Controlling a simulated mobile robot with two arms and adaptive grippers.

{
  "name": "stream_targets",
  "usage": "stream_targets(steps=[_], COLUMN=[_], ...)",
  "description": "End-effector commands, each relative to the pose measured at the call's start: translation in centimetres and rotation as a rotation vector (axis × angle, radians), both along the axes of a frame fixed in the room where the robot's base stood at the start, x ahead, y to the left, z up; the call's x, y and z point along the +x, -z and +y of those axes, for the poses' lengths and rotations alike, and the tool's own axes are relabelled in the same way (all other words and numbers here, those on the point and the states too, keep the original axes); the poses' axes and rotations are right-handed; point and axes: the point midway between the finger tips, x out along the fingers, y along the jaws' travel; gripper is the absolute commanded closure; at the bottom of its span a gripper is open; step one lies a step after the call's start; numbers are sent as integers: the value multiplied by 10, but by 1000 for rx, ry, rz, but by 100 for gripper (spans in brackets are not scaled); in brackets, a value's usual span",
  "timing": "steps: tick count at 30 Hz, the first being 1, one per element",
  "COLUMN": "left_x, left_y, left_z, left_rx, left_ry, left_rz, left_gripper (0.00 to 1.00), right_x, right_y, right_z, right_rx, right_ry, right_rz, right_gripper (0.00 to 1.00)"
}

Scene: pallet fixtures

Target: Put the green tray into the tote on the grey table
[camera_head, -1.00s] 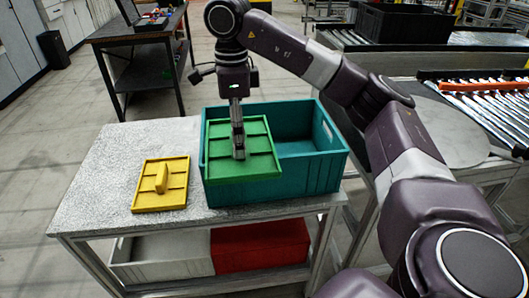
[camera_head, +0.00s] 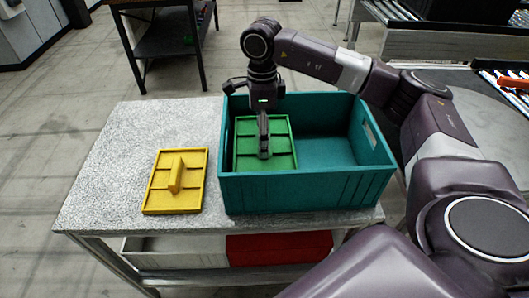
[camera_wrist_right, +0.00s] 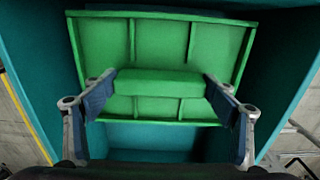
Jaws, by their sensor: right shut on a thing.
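The green tray (camera_head: 282,143) has raised ribs and a central handle. It is inside the teal tote (camera_head: 308,189), in its left part, below the rim. My right gripper (camera_head: 264,155) reaches down from above and is shut on the tray's handle. In the right wrist view the fingers of my right gripper (camera_wrist_right: 160,90) press on both ends of the handle (camera_wrist_right: 160,83), with the tote walls around the tray. I cannot tell whether the tray touches the tote floor. The tote stands on the grey table (camera_head: 110,165). My left gripper is not in view.
A yellow tray (camera_head: 160,199) with a handle lies on the table left of the tote. A white bin (camera_head: 170,250) and a red bin (camera_head: 275,247) are on the lower shelf. The tote's right part is empty. A dark workbench (camera_head: 165,40) stands behind.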

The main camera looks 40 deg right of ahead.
Motion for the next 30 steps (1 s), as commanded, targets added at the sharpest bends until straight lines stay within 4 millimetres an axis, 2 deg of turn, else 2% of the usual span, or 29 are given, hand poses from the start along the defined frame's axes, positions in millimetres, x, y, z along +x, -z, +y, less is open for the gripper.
stream_targets(steps=[3, 6, 9, 18, 29, 30], left_x=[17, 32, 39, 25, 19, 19], left_y=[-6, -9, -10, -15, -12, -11], left_z=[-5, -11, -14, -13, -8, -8], left_rx=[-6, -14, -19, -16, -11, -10], left_ry=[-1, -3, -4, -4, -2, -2], left_rz=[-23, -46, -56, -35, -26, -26], left_gripper=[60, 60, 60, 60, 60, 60], right_x=[-1, 0, 1, 0, 1, 0], right_y=[24, 37, 43, 82, 88, 89], right_z=[0, 0, 0, 0, 0, 0], right_rx=[0, -1, 0, 1, 0, -1], right_ry=[-1, 0, 0, 1, 0, 0], right_rz=[2, 1, -1, -1, -2, -1], right_gripper=[57, 57, 57, 57, 57, 20])
